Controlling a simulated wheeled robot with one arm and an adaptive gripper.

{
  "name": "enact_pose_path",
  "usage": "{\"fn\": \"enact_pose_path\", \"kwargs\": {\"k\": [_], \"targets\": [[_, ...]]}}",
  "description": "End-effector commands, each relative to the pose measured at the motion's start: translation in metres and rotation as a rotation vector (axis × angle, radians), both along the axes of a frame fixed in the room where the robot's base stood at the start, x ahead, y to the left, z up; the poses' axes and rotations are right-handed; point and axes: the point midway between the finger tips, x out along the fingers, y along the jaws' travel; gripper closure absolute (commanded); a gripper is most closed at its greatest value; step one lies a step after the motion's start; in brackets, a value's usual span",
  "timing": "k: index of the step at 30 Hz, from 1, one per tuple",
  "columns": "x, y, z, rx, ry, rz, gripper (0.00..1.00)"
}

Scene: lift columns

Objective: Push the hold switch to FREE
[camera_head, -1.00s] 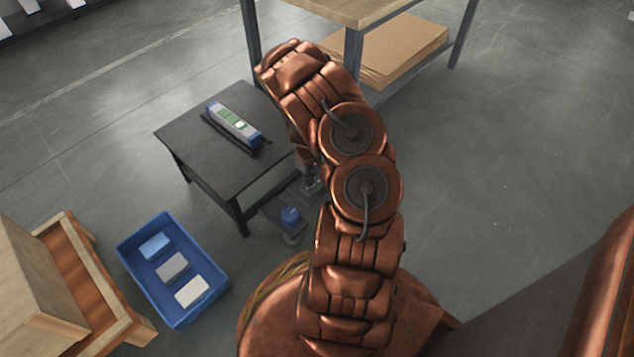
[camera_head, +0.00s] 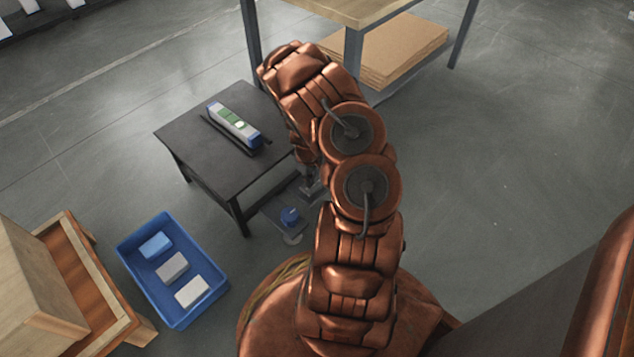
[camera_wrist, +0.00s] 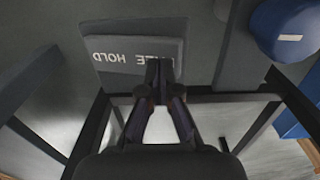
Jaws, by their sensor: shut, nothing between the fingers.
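The hold switch (camera_wrist: 108,72) shows in the wrist view as a grey raised plate with white upside-down lettering. HOLD is readable at its left, and the other word is partly covered by my fingers. My gripper (camera_wrist: 159,70) is shut and empty, with its fingertips over the right part of the plate. I cannot tell whether they touch it, or which way the switch is set. In the head view, my gripper (camera_head: 311,184) is low beside the dark table, and the switch is too small and covered to make out.
A dark table (camera_head: 190,140) carries a long device (camera_head: 234,124). A blue crate (camera_head: 150,287) with several blocks is at lower left. Open floor lies right.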

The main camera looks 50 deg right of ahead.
Motion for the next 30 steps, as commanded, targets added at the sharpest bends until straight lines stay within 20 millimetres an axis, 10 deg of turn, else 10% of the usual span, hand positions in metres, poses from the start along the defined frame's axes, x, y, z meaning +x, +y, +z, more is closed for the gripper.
{"fn": "enact_pose_path", "kwargs": {"k": [30], "targets": [[0.000,0.000,-0.012,0.000,-0.001,0.000,1.00]]}}
